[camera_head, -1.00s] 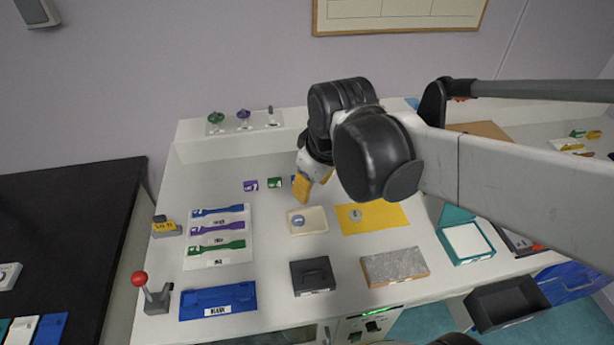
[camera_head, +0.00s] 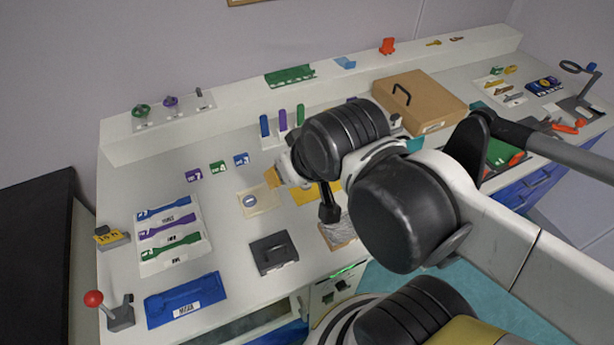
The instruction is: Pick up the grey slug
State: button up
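A small grey round piece, which looks like the grey slug (camera_head: 249,200), lies in a shallow cream tray (camera_head: 262,210) near the middle of the bench. My gripper (camera_head: 271,177) shows as a yellow-orange end, just above and right of the grey piece in the picture. A gap seems to lie between them, but the height is hard to judge. My arm hides part of the gripper, so I cannot tell whether its fingers are open or shut. I see nothing held in it.
Left of the tray is a white board (camera_head: 174,246) with coloured dumbbell shapes. A dark grey block (camera_head: 274,254) with a handle stands in front. A yellow mat (camera_head: 305,194) and a grey slab (camera_head: 338,236) are partly behind my arm. A cardboard box (camera_head: 420,98) stands at the back right.

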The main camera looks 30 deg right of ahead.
aim_at(307, 186)
jog(key=z, duration=0.45)
jog(key=k+l+z, duration=0.1)
jog(key=l+z, duration=0.15)
jog(key=z, duration=0.15)
jog(key=k+l+z, duration=0.1)
jog(key=l+z, duration=0.25)
